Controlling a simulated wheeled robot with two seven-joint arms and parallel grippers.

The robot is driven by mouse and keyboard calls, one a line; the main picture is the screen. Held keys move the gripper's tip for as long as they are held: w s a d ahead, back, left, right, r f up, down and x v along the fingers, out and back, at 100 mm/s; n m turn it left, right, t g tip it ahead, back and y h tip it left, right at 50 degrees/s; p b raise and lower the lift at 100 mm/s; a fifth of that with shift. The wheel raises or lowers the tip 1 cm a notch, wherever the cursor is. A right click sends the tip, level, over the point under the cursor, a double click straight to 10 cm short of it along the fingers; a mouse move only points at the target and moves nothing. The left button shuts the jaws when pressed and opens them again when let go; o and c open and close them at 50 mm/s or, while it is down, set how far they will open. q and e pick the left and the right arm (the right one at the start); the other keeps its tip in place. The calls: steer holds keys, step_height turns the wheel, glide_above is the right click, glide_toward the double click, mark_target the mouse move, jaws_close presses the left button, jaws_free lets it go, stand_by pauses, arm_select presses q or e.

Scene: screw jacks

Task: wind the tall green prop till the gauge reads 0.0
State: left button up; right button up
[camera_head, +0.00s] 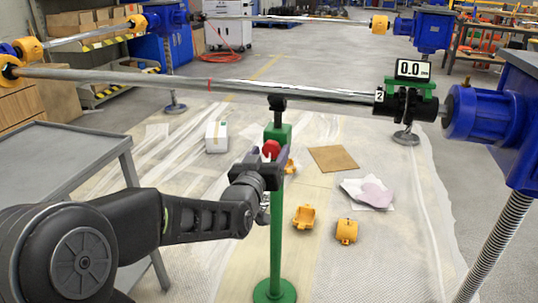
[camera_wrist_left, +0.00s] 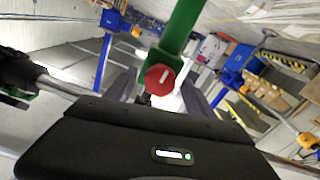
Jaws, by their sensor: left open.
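The tall green prop (camera_head: 276,235) stands upright on a round green foot. Its black head (camera_head: 278,103) meets the underside of the long grey bar (camera_head: 150,78). A red knob (camera_head: 271,149) sits on the prop's green collar; it also shows in the left wrist view (camera_wrist_left: 159,79). The gauge (camera_head: 412,69) at the bar's right end reads 0.0. My left gripper (camera_head: 268,157) is at the knob, open, with one finger on each side of it in the left wrist view (camera_wrist_left: 158,92). I cannot tell whether the fingers touch the knob. My right gripper is not in view.
A grey table (camera_head: 60,165) stands at the left. Blue machine parts (camera_head: 490,115) and a threaded post (camera_head: 497,245) stand at the right. Orange clamp pieces (camera_head: 346,231), a brown board (camera_head: 333,159) and a white box (camera_head: 216,136) lie on the sheeted floor.

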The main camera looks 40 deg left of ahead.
arm_select(q)
steer(key=c, duration=1.3)
steer(key=shift+f+m+b, duration=0.25)
steer(key=shift+m+b, duration=0.35)
steer(key=shift+b, duration=0.35)
steer(key=shift+c, duration=0.3)
steer(key=shift+r, duration=0.1)
steer(key=shift+r+m, duration=0.15)
steer(key=shift+m, duration=0.15)
steer(key=o, duration=1.4)
steer(key=shift+c, duration=0.2)
steer(key=v, duration=0.7)
steer(key=shift+s+d+p, duration=0.15)
steer(key=shift+s+p, duration=0.2)
steer(key=shift+s, duration=0.05)
